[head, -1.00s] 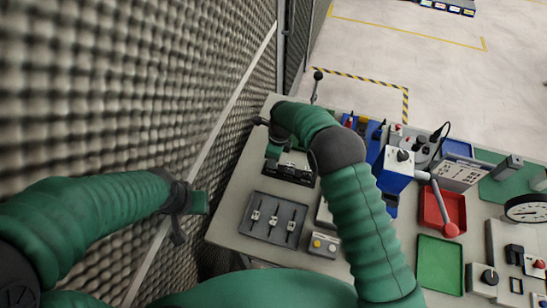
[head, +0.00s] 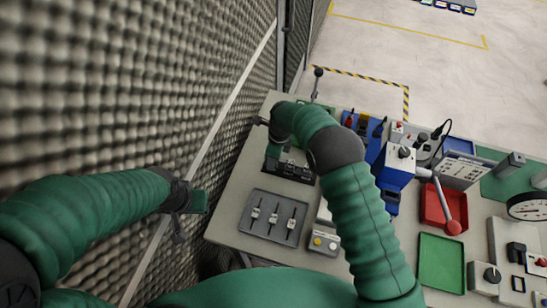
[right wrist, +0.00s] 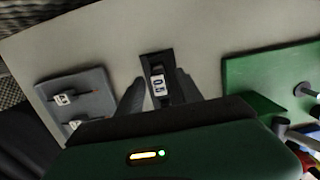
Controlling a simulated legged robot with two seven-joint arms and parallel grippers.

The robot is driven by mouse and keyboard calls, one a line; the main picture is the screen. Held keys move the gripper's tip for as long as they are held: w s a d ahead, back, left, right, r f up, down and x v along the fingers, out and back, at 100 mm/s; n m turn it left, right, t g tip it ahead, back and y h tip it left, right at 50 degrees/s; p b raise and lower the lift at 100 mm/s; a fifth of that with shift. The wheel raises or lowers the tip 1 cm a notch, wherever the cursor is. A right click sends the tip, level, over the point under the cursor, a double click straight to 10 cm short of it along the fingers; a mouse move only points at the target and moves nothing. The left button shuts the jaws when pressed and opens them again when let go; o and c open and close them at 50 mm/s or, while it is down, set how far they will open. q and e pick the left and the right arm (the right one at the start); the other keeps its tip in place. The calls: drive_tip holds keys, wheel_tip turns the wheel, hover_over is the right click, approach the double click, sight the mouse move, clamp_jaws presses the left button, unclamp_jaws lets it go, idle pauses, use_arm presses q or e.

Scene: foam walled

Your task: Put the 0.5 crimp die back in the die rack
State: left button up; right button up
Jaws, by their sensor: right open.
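The 0.5 crimp die (right wrist: 158,86), dark with a white label, shows in the right wrist view over a small dark block (right wrist: 147,62). My right gripper (right wrist: 160,77) is open, with one finger on each side of the die. I cannot tell whether the fingers touch it. In the head view my right gripper (head: 276,160) is over the bench's left part, and the die cannot be made out there. A grey tray (head: 248,231), apparently the die rack, holds three pieces with white labels; it also shows in the right wrist view (right wrist: 96,83). My left gripper (head: 198,202) hangs left of the bench, its jaws unclear.
A two-button box (head: 324,243) stands right of the grey tray. A blue press (head: 396,170) with a red-knobbed lever, a red tray (head: 432,214) and a green tray (head: 440,262) are farther right. A foam wall (head: 130,80) stands close on the left. The bench's left strip is bare.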

wheel_tip(320, 180, up, 17)
drive_tip(key=d+b, duration=0.2)
drive_tip(key=shift+s+f+b, duration=0.2)
drive_tip(key=shift+s+b, duration=0.05)
drive_tip(key=shift+b, duration=0.05)
drive_tip(key=shift+a, duration=0.1)
drive_tip(key=s+d+f+n+t, duration=0.1)
drive_tip(key=s+d+f+n, duration=0.1)
drive_tip(key=s+d+n, duration=0.6)
drive_tip(key=s+d+f+n+t+h, duration=0.1)
drive_tip(key=s+d+f+n, duration=0.1)
drive_tip(key=s+d+n, duration=0.7)
drive_tip(key=shift+s+f+n, duration=0.15)
drive_tip(key=shift+s+n, duration=2.15)
drive_tip(key=shift+s, duration=1.1)
drive_tip(key=shift+s+d, duration=0.15)
drive_tip(key=shift+d, duration=0.05)
